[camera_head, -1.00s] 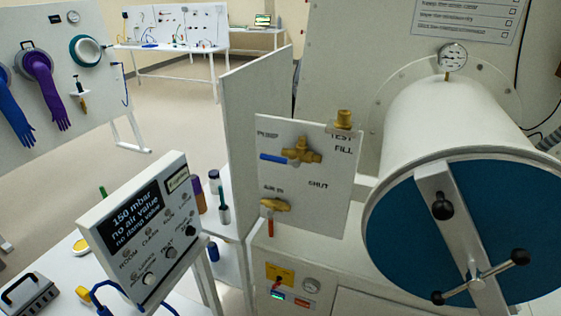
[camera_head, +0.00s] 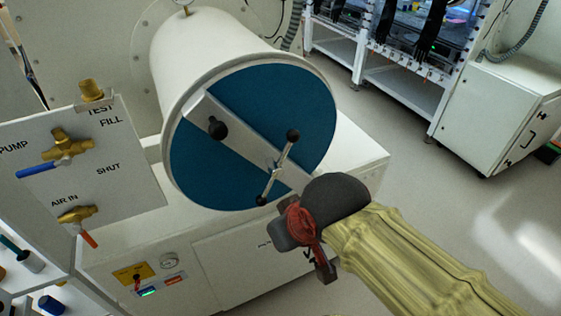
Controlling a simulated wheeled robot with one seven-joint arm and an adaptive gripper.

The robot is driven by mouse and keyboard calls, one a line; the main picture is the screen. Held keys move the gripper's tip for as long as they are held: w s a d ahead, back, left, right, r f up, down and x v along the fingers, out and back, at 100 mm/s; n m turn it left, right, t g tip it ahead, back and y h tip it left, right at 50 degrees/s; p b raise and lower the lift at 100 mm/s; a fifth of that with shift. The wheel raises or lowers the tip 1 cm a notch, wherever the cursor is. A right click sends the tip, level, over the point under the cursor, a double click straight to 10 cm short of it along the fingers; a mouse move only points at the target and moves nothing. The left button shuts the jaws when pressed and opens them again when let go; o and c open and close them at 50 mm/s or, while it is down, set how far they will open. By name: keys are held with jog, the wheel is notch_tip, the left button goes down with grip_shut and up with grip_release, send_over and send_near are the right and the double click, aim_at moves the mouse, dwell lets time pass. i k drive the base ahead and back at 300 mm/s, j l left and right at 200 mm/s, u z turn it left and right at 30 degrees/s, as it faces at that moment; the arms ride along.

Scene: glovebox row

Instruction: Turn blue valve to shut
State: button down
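The blue valve (camera_head: 38,171) is a blue lever on a brass body (camera_head: 68,146), on the white panel (camera_head: 130,180) at the left of the head view. Its lever points left and slightly down, to below the PUMP label. The SHUT label (camera_head: 108,169) is right of and below the brass body. My gripper (camera_head: 305,238), dark grey with a red part on it, is in front of the chamber door's lower right, far to the right of the valve. Its fingertips are not clear, so I cannot tell whether it is open.
A second brass valve with a red lever (camera_head: 88,239) is below, by AIR IN. The round chamber with its blue door (camera_head: 215,170) and protruding handle bar (camera_head: 275,170) stands between my gripper and the panel. Open floor (camera_head: 430,190) lies to the right.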

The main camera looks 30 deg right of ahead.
aim_at(44, 167)
jog(key=u, duration=1.55)
